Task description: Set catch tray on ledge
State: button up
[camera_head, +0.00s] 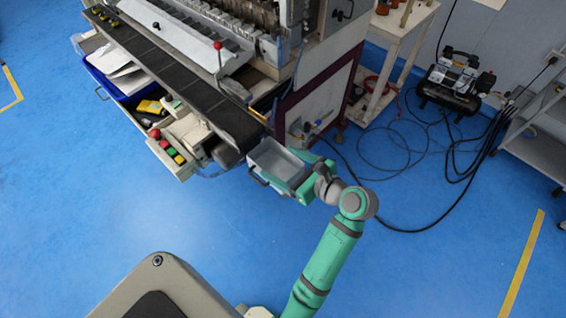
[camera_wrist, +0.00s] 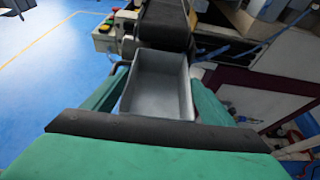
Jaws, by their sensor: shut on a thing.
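The catch tray (camera_head: 275,158) is a grey, open-topped rectangular box with a dark handle on its left side. In the wrist view the tray (camera_wrist: 158,84) lies between my two green fingers and looks empty inside. My gripper (camera_head: 296,178) is shut on it and holds it above the floor, by the near end of the coil winder. A long black ledge-like strip (camera_head: 180,78) runs along the winder's front; its end (camera_wrist: 163,24) shows just past the tray in the wrist view. I cannot tell whether tray and strip touch. The tray's underside is hidden.
A control box with coloured buttons (camera_head: 172,150) juts out left of the tray. A blue bin (camera_head: 110,78) stands farther left. The winder's maroon-edged side panel (camera_head: 318,100) is behind. A compressor (camera_head: 455,85) with cables lies right. The blue floor in front is clear.

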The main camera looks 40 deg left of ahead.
jog(key=shift+f, duration=0.1)
jog(key=o, duration=1.8)
jog(key=shift+w, duration=0.1)
jog(key=shift+c, duration=0.2)
